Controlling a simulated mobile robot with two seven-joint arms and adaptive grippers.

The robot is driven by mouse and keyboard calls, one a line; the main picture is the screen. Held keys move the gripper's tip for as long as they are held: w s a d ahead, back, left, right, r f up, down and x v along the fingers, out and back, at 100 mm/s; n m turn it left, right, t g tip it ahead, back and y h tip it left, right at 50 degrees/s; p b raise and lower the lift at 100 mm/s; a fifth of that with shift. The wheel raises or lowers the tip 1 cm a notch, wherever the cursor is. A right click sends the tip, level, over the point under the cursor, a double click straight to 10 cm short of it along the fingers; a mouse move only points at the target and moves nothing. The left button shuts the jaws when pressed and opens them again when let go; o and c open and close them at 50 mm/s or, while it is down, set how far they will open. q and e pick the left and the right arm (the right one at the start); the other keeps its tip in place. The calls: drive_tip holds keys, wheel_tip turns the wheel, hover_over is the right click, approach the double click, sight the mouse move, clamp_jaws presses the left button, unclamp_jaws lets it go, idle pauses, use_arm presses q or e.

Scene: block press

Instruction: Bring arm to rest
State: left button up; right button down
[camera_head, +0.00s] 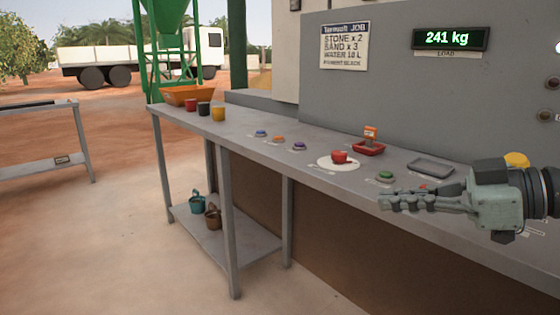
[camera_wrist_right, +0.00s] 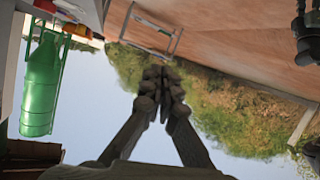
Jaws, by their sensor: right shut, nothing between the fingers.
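My right gripper (camera_head: 385,202) shows at the right of the head view, with its arm coming in from the right edge. It is shut and empty, held level and pointing left, in front of the bench's near edge. In the right wrist view its fingers (camera_wrist_right: 163,75) meet at their tips with nothing between them, against sky and bushes. My left gripper does not show in the head view.

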drive_tip(key=s+d+f+m+h, duration=0.1)
drive_tip(key=d+f+m+h, duration=0.25)
drive_tip(key=f, duration=0.95)
drive_tip(key=s+d+f+m+h, duration=0.1)
drive_tip(key=d+f+m+h, duration=0.2)
drive_tip(key=f, duration=1)
drive_tip(key=s+d+f+m+g+h, duration=0.2)
drive_tip(key=s+d+f+g+h, duration=0.1)
drive_tip(key=s+d+f+h, duration=0.9)
drive_tip(key=s+a+f+m+g+y, duration=0.1)
drive_tip(key=s+a+f+m+y, duration=0.1)
drive_tip(key=s+a+f, duration=0.15)
drive_tip(key=s+a+f+m+y, duration=0.1)
drive_tip(key=s+a+f+y, duration=0.15)
drive_tip(key=a, duration=0.25)
use_arm(q)
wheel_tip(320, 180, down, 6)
drive_tip(key=p, duration=0.2)
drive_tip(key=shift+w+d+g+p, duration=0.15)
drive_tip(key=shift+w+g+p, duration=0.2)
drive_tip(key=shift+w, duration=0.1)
use_arm(e)
drive_tip(key=shift+g+y, duration=0.3)
drive_tip(key=shift+g, duration=0.1)
drive_tip(key=f, duration=0.3)
drive_tip(key=w+f, duration=0.1)
drive_tip(key=f, duration=0.1)
drive_tip(key=shift+a+f, duration=0.2)
drive_tip(key=shift+a, duration=0.15)
